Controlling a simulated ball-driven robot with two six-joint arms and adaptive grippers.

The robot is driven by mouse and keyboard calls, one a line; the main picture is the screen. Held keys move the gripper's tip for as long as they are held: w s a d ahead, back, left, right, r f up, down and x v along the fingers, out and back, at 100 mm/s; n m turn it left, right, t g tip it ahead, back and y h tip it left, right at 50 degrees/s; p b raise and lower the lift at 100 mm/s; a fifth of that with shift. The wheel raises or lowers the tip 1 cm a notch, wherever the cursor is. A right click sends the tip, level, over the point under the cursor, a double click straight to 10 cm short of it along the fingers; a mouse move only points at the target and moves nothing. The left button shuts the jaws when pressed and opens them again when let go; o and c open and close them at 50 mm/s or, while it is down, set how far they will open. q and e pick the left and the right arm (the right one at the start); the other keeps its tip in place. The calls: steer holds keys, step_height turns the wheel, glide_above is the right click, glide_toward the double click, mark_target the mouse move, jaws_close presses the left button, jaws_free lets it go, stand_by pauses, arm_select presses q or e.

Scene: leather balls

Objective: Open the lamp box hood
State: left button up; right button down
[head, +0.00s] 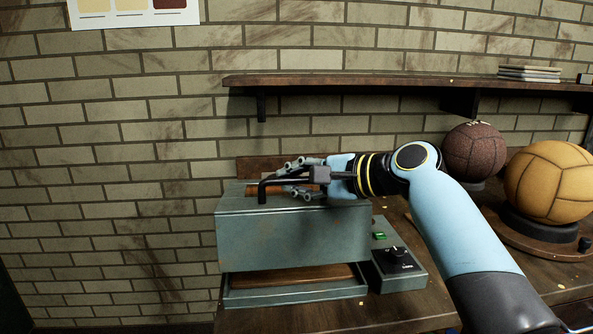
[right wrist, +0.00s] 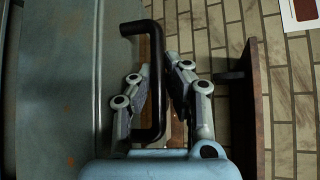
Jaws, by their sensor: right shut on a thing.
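The lamp box is a worn grey-green metal box on the wooden table. Its hood (head: 290,238) has a black bar handle (head: 263,190) on top. A gap shows between the hood's lower front edge and the base (head: 295,297), with a brown wooden surface inside. My right gripper (head: 290,179) reaches in from the right above the hood and is shut on the handle. In the right wrist view the handle (right wrist: 158,110) runs between the two fingers (right wrist: 158,68), with the hood (right wrist: 55,85) to the left. My left gripper is out of view.
A control panel with a black knob (head: 393,257) and a green switch adjoins the box's right side. A dark ball (head: 473,150) and a yellow ball (head: 552,183) rest on stands at right. A wooden shelf (head: 400,82) hangs on the brick wall above.

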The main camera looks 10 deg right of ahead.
steer(key=shift+m+g, duration=0.4)
steer(key=shift+g, duration=0.3)
steer(key=w+r+p, duration=0.3)
steer(key=r+p, duration=0.1)
steer(key=shift+w, duration=0.35)
arm_select(q)
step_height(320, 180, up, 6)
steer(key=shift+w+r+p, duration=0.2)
steer(key=shift+p, duration=0.25)
arm_select(e)
steer(key=shift+m+g+h, duration=0.3)
steer(key=shift+m+g, duration=0.1)
steer(key=shift+w+r, duration=0.3)
steer(key=shift+w, duration=0.65)
steer(key=shift+w+r, duration=0.35)
steer(key=shift+w, duration=0.55)
steer(key=shift+w+r, duration=0.3)
steer(key=shift+w, duration=0.65)
steer(key=c, duration=1.6)
jaws_free()
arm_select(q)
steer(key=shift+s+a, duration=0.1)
arm_select(e)
steer(key=shift+d, duration=0.1)
steer(key=v, duration=1.2)
steer(key=shift+f, duration=0.1)
